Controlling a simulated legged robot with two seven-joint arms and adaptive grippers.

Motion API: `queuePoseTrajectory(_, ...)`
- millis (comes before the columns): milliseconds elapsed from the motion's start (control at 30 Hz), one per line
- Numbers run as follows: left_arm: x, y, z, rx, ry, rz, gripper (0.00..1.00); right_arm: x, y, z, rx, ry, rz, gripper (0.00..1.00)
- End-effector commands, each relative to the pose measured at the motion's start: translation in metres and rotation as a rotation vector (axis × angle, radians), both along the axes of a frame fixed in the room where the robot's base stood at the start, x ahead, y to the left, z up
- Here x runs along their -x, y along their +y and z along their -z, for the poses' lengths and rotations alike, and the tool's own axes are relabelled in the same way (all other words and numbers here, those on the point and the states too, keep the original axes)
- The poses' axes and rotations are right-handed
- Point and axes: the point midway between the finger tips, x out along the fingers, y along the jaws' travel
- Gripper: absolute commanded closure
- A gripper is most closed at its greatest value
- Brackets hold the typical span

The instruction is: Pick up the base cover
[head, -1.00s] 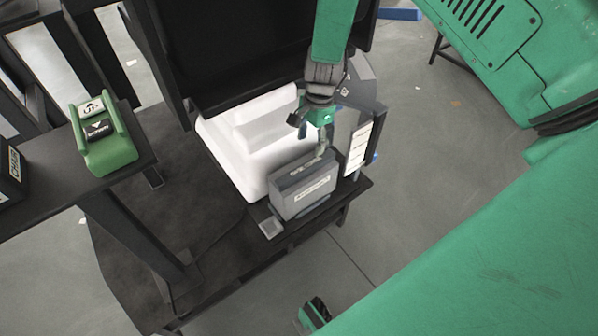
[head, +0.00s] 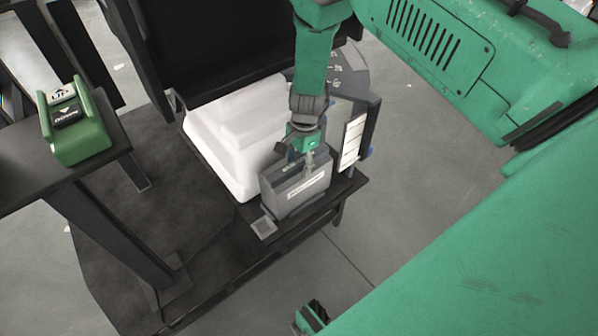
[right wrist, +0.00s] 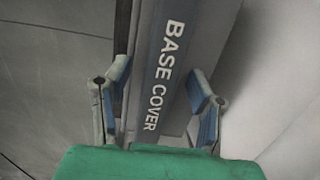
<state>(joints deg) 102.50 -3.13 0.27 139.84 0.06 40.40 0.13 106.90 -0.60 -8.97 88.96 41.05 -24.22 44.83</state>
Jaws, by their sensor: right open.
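The base cover (head: 296,190) is a grey box-like part with a pale label on its front. It stands upright near the front edge of a dark platform, beside a white block. My right gripper (head: 301,158) is above it in the head view, pointing down at its top edge. In the right wrist view, the base cover (right wrist: 162,62) shows its "BASE COVER" lettering between the two spread fingers of my gripper (right wrist: 160,82). The gripper is open. Whether the fingers touch the cover cannot be told.
The white block (head: 222,150) sits directly left of the cover. A grey unit with a white label panel (head: 352,142) stands close on the right. A green block (head: 76,128) rests on a dark shelf (head: 40,165) at left. Open floor (head: 430,165) lies right.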

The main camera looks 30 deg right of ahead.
Motion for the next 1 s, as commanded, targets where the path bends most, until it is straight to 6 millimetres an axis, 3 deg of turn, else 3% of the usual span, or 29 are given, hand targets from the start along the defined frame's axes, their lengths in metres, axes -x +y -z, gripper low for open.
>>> queuePoseTrajectory(33, 0.0, 0.0, -0.001, 0.0, 0.0, 0.0, 1.0, 0.0, 0.0, -0.001, 0.0, 0.0, 0.0, 0.5)
queuePoseTrajectory(167, 0.0, 0.0, -0.001, 0.0, 0.0, 0.0, 1.0, 0.0, 0.0, -0.001, 0.0, 0.0, 0.0, 0.96)
queuePoseTrajectory(200, 0.0, 0.0, -0.001, 0.0, 0.0, 0.0, 1.0, 0.0, 0.0, -0.001, 0.0, 0.0, 0.0, 1.0)
queuePoseTrajectory(567, 0.0, 0.0, -0.004, 0.0, 0.0, 0.0, 1.0, -0.001, 0.0, -0.008, 0.0, -0.002, 0.001, 1.0)
queuePoseTrajectory(1000, 0.0, 0.0, -0.039, 0.0, 0.0, 0.0, 1.0, -0.001, 0.0, -0.089, 0.001, -0.003, 0.0, 1.0)
